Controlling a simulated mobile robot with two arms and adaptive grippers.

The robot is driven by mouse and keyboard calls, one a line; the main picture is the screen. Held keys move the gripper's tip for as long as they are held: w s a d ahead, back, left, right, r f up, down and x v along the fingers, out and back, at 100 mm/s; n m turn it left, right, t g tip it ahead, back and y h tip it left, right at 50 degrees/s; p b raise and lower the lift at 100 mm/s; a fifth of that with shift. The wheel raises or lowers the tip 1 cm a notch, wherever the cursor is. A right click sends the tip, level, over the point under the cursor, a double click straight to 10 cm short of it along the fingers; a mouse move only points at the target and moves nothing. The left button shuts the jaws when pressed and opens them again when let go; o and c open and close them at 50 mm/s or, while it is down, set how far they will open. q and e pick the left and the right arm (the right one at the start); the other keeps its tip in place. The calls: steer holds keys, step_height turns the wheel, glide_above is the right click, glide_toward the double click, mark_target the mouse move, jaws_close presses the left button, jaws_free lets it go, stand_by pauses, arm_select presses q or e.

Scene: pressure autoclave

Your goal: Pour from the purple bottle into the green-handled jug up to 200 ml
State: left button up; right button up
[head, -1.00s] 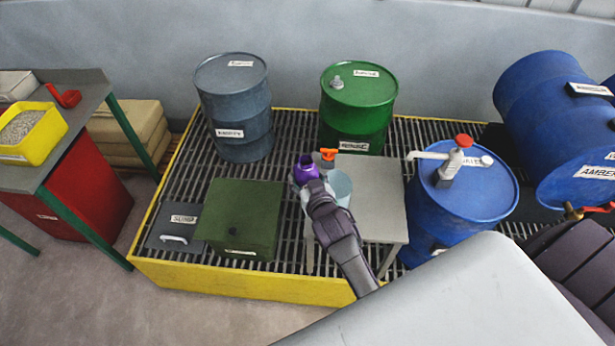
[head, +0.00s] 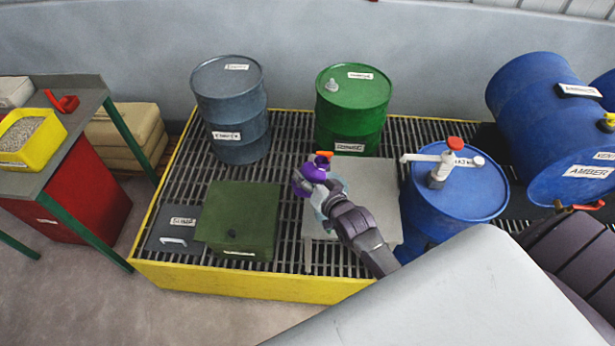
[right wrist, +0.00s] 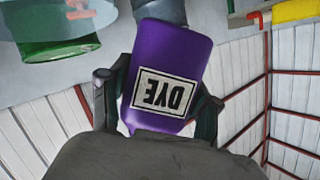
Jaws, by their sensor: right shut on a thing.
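My right gripper (head: 316,188) is shut on the purple bottle (right wrist: 165,70), above the grey stand on the grating. The bottle's DYE label reads upside down in the right wrist view. In the head view the bottle (head: 302,184) is partly covered by the fingers, and its tilt is hard to tell. A pale, see-through vessel (head: 319,210) shows beside and behind the gripper, mostly hidden. No green handle can be made out on it. Its fill level and any stream of liquid cannot be seen. My left gripper is not in view.
An orange part (head: 323,156) shows just behind the bottle. The stand's top (head: 372,190) is clear at right. A blue drum with a pump (head: 455,195) stands to the right, a green drum (head: 352,115) behind, and a green box (head: 238,215) to the left.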

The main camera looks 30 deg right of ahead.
steer(key=shift+a+m+y, duration=0.25)
steer(key=shift+m+y, duration=0.05)
steer(key=shift+m, duration=0.1)
steer(key=shift+w+a+f+m+t+y+b, duration=0.15)
steer(key=shift+a+m+y+b, duration=0.1)
steer(key=shift+m+b, duration=0.15)
steer(key=shift+a+f+m+t+y+b, duration=0.15)
steer(key=shift+a+m+b, duration=0.1)
steer(key=shift+m+b, duration=0.15)
steer(key=shift+a+m+y+b, duration=0.15)
steer(key=shift+m+y+b, duration=0.15)
steer(key=shift+m+b, duration=0.4)
steer(key=shift+a+f+m+t+b, duration=0.25)
steer(key=shift+m+t+b, duration=0.25)
steer(key=shift+m+b, duration=0.45)
steer(key=shift+r, duration=0.1)
steer(key=shift+f+m+t+y+b, duration=0.25)
steer(key=shift+m+b, duration=0.4)
steer(key=shift+b, duration=0.45)
steer(key=shift+f+m+t+y+b, duration=0.15)
steer(key=shift+f+m+y+b, duration=0.15)
steer(key=shift+m+b, duration=0.55)
stand_by(3.1)
